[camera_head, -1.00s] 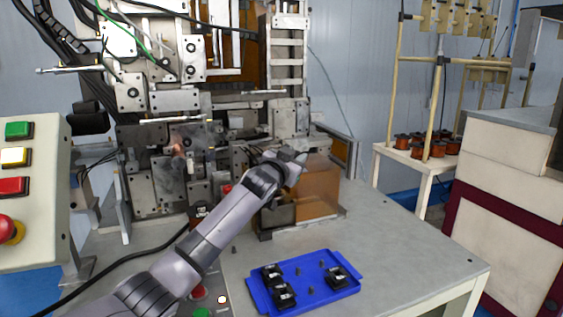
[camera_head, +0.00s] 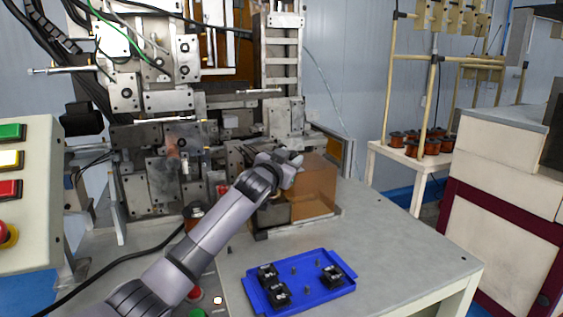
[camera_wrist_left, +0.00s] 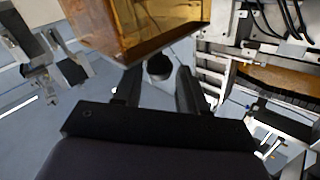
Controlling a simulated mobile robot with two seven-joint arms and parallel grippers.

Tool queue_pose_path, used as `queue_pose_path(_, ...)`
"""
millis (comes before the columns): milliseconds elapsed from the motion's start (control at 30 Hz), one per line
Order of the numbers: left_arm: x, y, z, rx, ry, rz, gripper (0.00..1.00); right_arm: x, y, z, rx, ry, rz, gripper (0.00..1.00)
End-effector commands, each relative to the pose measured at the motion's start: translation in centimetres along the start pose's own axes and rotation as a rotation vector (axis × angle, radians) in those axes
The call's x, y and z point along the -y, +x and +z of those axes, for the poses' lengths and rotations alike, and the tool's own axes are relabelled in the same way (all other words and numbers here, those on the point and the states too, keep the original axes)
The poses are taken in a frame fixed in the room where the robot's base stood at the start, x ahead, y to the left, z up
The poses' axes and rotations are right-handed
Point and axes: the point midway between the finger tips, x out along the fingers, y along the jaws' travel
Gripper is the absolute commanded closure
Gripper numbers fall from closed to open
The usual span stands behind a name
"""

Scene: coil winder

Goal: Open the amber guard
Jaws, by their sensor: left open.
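The amber guard (camera_head: 316,187) is a see-through amber box on the machine's table, at the right side of the winder. It also shows at the top of the left wrist view (camera_wrist_left: 150,28). My left gripper (camera_head: 294,163) is at the guard's upper edge in the head view, and the wrist hides part of that edge. In the left wrist view its fingers (camera_wrist_left: 157,90) are apart, with a dark, round-ended piece (camera_wrist_left: 160,67) showing between them. I cannot tell whether the fingers touch it. My right gripper is not in view.
A blue tray (camera_head: 340,290) with several black parts lies on the table in front of the guard. The winder (camera_head: 150,100) stands behind and left. A button panel (camera_head: 35,225) is at the far left. The table's right part is clear.

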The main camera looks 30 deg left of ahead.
Motion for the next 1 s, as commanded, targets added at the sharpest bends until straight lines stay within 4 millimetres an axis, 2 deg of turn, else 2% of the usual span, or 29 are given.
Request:
queue_pose_path(100,0.1,-1.4,-0.1,0.0,0.003,-0.001,0.58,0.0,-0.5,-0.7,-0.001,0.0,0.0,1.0)
queue_pose_path(500,0.2,-5.1,0.1,0.001,0.002,-0.003,0.58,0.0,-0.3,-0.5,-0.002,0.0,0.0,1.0)
queue_pose_path(1000,0.2,-5.8,0.0,0.001,0.001,-0.003,0.58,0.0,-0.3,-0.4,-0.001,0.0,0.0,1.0)
